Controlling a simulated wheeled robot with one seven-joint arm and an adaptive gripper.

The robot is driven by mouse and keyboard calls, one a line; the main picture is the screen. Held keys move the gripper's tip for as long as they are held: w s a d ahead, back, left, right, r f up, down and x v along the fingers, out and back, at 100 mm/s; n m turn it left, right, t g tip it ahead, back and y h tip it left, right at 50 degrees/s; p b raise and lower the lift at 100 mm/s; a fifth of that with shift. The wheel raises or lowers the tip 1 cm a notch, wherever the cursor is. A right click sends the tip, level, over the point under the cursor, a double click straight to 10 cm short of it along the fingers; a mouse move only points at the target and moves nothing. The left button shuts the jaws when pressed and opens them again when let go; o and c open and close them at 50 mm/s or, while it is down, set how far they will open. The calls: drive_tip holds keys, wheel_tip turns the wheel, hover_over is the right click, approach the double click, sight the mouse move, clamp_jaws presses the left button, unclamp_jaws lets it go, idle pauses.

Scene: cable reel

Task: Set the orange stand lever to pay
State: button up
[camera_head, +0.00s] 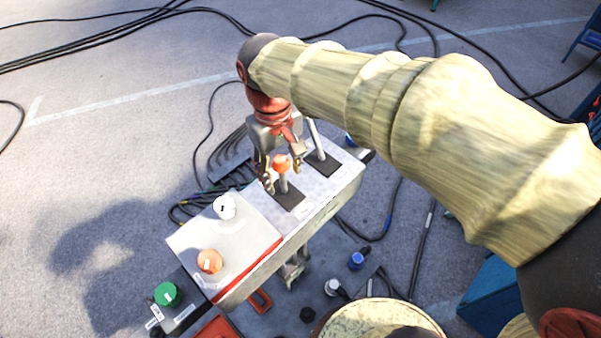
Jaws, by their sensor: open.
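The orange stand lever (282,163) has an orange knob on a short grey stem and rises from a dark slot plate (289,197) on the light control stand (322,203). My gripper (281,176) hangs over it, open, with one finger on each side of the knob. I cannot tell whether the fingers touch the knob. A second lever (313,134) stands behind it to the right, its top partly hidden by my arm. The lever position labels are too small to read.
A white knob (225,207) and an orange knob (210,261) sit on the stand's near left panel. A green button (167,293) is lower left. Black cables lie on the floor around the stand. A blue box (491,293) is at right. The left floor is mostly clear.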

drive_tip(key=shift+c, duration=1.2)
clamp_jaws()
